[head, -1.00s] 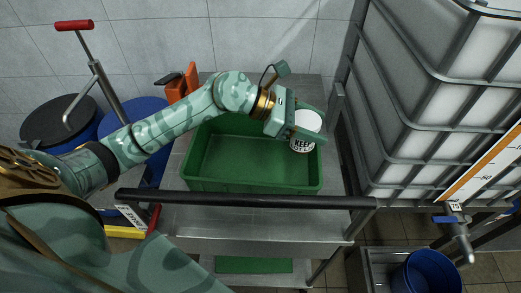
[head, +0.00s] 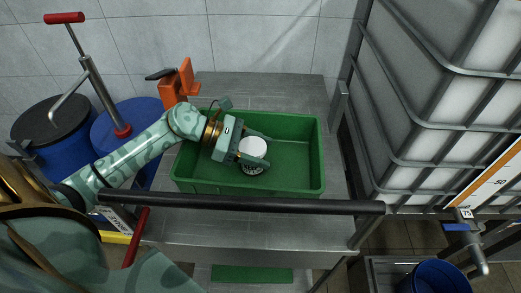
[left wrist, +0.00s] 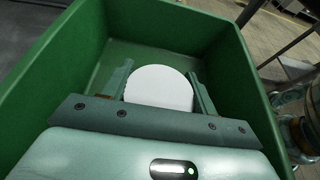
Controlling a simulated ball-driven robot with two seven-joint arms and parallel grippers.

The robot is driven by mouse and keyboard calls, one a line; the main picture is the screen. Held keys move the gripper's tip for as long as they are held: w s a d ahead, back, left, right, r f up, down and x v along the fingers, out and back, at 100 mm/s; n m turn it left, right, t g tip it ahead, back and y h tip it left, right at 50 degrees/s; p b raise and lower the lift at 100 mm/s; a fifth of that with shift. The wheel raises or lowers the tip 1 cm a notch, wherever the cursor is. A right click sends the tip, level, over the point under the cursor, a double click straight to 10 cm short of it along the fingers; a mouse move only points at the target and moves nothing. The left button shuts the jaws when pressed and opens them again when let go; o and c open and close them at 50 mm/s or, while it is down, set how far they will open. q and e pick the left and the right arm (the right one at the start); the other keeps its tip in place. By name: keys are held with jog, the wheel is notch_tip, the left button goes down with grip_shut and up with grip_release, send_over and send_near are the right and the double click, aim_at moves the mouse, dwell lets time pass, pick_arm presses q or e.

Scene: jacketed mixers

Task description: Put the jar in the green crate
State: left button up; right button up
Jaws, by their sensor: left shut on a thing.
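The jar (head: 253,149) has a white lid and a white side with dark lettering. My left gripper (head: 258,148) is shut on it, one finger on each side. Whether the jar's base touches the crate floor is hidden. My right gripper is not in view.
The crate stands on a grey metal cart (head: 300,88) with a black handle bar (head: 250,205) in front. An orange thing (head: 182,82) stands behind the crate at left. Blue drums (head: 118,130) are at left. A large caged white tank (head: 440,90) is at right.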

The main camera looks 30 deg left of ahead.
pick_arm(q)
jog(key=shift+r, duration=0.15)
jog(key=o, duration=0.7)
jog(key=shift+f, duration=0.25)
jog(key=o, duration=0.4)
jog(key=shift+r, duration=0.1)
jog(key=shift+r, duration=0.25)
jog(key=p+v, duration=0.1)
jog(key=v, duration=1.1)
jog(key=shift+f+p, duration=0.2)
jog(key=shift+p, duration=0.2)
jog(key=shift+s, duration=0.1)
